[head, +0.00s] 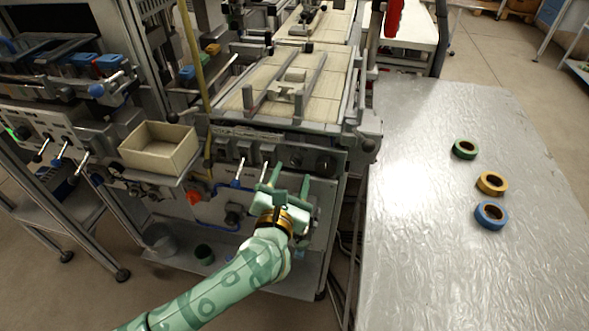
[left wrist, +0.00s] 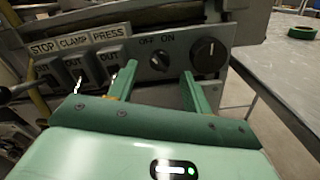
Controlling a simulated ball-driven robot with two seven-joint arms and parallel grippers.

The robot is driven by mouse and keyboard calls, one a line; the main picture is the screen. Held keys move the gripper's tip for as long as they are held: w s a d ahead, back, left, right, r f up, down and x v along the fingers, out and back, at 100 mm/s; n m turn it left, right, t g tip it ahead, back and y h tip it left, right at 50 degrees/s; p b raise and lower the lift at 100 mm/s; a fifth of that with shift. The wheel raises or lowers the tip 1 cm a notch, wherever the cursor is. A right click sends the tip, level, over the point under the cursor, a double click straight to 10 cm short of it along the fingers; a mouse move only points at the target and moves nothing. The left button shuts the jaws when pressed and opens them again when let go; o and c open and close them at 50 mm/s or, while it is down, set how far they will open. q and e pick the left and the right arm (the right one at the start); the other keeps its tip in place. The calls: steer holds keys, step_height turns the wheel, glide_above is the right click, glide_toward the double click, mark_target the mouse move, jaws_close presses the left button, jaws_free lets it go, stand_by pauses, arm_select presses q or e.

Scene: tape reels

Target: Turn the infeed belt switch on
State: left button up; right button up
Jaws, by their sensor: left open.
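The belt switch (left wrist: 160,61) is a small dark rotary knob under an "OFF ON" label in the left wrist view. It also shows small on the front panel in the head view (head: 296,157). I cannot tell clearly which way its pointer faces. My left gripper (head: 290,181) is green and open, in front of the panel. In the left wrist view its two fingers (left wrist: 158,76) point at the panel, one to each side of the switch and a little below it. They look empty and I see no contact with the knob. My right gripper is not in view.
A larger black dial (left wrist: 208,50) sits right of the switch. STOP, CLAMP and PRESS controls (left wrist: 77,62) with levers are to its left. The belt (head: 265,85) lies above the panel. A metal table (head: 430,220) at right holds green, yellow and blue tape reels.

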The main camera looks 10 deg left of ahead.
mark_target(295, 165)
arm_select(q)
steer(key=shift+w+b, duration=0.3)
steer(key=shift+w, duration=1.45)
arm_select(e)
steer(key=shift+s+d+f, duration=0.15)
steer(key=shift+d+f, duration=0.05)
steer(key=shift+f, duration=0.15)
arm_select(q)
steer(key=c, duration=1)
steer(key=shift+o, duration=0.2)
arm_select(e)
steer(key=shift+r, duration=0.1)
